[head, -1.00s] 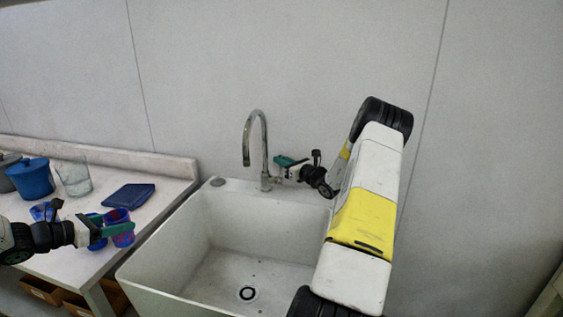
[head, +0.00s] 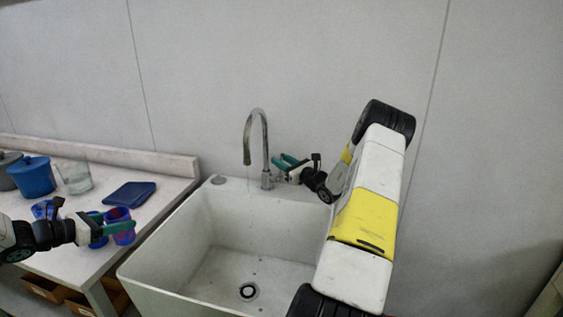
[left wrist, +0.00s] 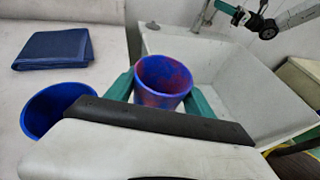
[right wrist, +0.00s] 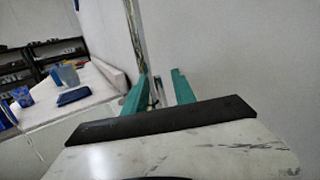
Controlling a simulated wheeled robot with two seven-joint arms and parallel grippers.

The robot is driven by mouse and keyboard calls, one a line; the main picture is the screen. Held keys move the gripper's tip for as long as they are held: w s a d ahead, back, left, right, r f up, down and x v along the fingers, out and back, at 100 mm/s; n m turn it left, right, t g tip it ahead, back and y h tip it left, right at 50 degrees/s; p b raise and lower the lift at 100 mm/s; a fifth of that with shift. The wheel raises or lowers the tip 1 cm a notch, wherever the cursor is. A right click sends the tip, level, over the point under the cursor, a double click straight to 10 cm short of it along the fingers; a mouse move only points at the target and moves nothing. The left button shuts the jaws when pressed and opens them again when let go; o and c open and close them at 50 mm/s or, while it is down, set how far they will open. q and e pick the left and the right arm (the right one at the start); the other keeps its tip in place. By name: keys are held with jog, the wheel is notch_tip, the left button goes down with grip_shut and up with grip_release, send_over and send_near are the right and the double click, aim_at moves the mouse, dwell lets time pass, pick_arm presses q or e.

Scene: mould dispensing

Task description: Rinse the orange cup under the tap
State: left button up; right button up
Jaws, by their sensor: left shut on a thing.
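No orange cup shows. A cup mottled blue and red (left wrist: 163,80) is between the fingers of my left gripper (left wrist: 163,90), which is shut on it; the cup (head: 119,222) is upright at the counter's right edge, left of the sink (head: 170,262). In the head view my left gripper (head: 108,231) comes in from the left. The chrome tap (head: 254,125) arches over the sink, with a faint line like running water under its spout. My right gripper (head: 289,163) is open beside the tap's base; its fingers (right wrist: 157,88) are apart around part of the tap.
On the counter (head: 90,258) are a blue pot (head: 32,178), a clear beaker (head: 75,178), a folded dark blue cloth (head: 130,194) and a blue cup (left wrist: 55,108) close to the left gripper. The sink basin is empty, with a drain (head: 248,291). A wall stands behind.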

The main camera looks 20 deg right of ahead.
jog(key=r+v, duration=0.1)
jog(key=v, duration=1.1)
jog(key=shift+f, duration=0.5)
pick_arm(q)
jog(key=shift+d, duration=0.1)
jog(key=d, duration=4)
jog(key=shift+f, duration=0.15)
jog(key=shift+w+a, duration=0.1)
jog(key=shift+w, duration=0.05)
jog(key=shift+w+a, duration=0.2)
jog(key=shift+a, duration=0.05)
